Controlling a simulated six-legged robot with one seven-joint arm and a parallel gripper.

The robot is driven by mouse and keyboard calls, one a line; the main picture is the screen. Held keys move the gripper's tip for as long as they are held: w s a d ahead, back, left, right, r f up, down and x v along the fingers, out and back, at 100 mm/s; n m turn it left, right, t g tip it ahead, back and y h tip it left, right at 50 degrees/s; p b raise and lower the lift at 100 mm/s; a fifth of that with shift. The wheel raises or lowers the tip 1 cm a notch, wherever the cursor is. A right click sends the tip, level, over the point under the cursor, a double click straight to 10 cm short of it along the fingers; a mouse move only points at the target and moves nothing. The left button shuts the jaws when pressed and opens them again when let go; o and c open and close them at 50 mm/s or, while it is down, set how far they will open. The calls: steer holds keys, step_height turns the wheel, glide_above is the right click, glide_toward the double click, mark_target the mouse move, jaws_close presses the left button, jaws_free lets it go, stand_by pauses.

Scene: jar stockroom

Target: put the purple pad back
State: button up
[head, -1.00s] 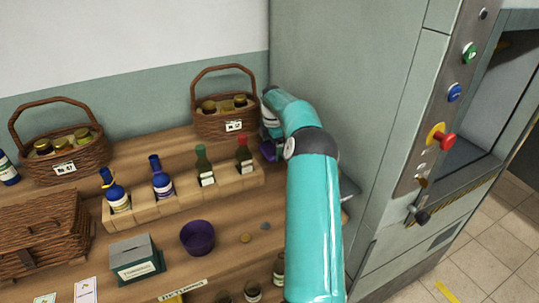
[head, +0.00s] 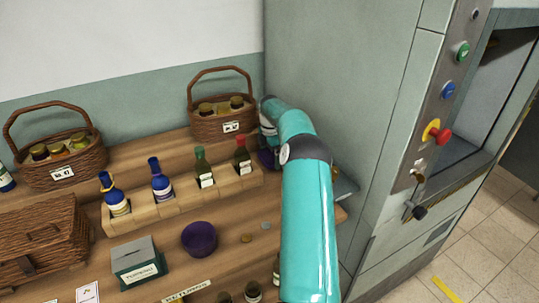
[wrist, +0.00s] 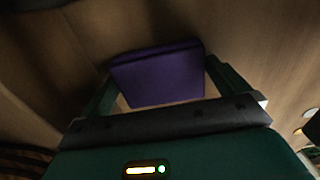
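The purple pad (wrist: 157,75) is a flat-sided block in the wrist view, between the two dark green fingers of my gripper (wrist: 160,68). Both fingers meet its sides, so my gripper is shut on it. In the head view a small bit of the purple pad (head: 266,159) shows left of my teal arm, near the right end of the shelf by the green cabinet. My arm hides the rest of it and most of my gripper there. The wrist view is dark, and wood lies behind the pad.
A wooden rack (head: 190,199) holding several bottles stands left of my arm. A wicker basket (head: 222,126) of jars is behind it. A purple bowl (head: 199,239) and a green box (head: 138,262) stand in front. The tall green cabinet (head: 340,90) closes off the right side.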

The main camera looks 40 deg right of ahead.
mark_target(270, 154)
step_height(270, 154, up, 12)
steer(key=shift+r, duration=0.2)
stand_by(0.4)
stand_by(0.5)
